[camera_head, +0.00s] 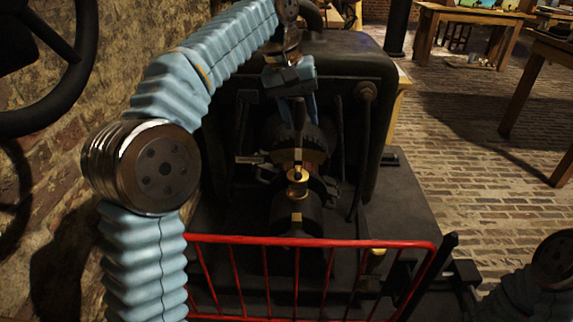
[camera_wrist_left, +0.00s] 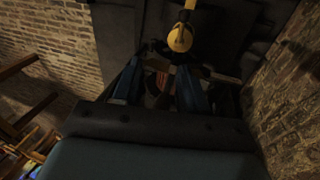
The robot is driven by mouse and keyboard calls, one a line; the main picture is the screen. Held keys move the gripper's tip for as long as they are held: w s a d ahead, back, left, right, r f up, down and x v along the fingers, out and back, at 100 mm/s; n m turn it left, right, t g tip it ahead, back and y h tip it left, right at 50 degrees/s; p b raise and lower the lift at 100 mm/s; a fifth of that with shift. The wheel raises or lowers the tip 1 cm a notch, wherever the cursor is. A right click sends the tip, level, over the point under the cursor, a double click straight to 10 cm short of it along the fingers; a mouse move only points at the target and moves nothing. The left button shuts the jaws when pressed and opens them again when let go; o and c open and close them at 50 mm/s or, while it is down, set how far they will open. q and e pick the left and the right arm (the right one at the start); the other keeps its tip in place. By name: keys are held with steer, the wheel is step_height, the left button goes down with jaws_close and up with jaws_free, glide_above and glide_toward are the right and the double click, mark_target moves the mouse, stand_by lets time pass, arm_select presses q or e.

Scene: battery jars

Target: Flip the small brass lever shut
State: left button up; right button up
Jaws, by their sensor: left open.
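A dark machine fills the middle of the head view, with a brass fitting (camera_head: 298,176) low on its front. In the left wrist view a brass piece with a rounded end and a narrow stem (camera_wrist_left: 181,36) shows beyond the fingers. It may be the small brass lever, but I cannot tell its position for sure. My left gripper (camera_head: 299,112) points down at the machine's front, above the brass fitting and apart from it. Its blue fingers (camera_wrist_left: 158,82) are open and hold nothing that I can see. My right gripper is out of view.
A red railing (camera_head: 310,241) stands in front of the machine. A black handwheel (camera_head: 78,95) is at the left by the brick wall. Wooden tables (camera_head: 470,22) stand at the back right. The brick floor at the right is largely clear.

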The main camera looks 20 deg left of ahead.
mark_target(297, 172)
arm_select(q)
steer(key=shift+n+g+y, duration=0.3)
steer(key=shift+n+y, duration=0.2)
steer(key=shift+n, duration=0.2)
steer(key=f+b, duration=0.1)
steer(key=f, duration=0.3)
steer(key=s+f+b, duration=0.1)
steer(key=f+b, duration=0.1)
steer(key=f, duration=0.2)
steer(key=s+f+b, duration=0.1)
steer(key=f+b, duration=0.1)
steer(key=f, duration=0.2)
steer(key=shift+s+d, duration=0.2)
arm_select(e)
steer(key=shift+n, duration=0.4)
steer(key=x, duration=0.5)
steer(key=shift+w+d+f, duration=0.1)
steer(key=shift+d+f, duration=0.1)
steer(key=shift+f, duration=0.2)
arm_select(q)
jaws_close()
steer(key=shift+b, duration=0.35)
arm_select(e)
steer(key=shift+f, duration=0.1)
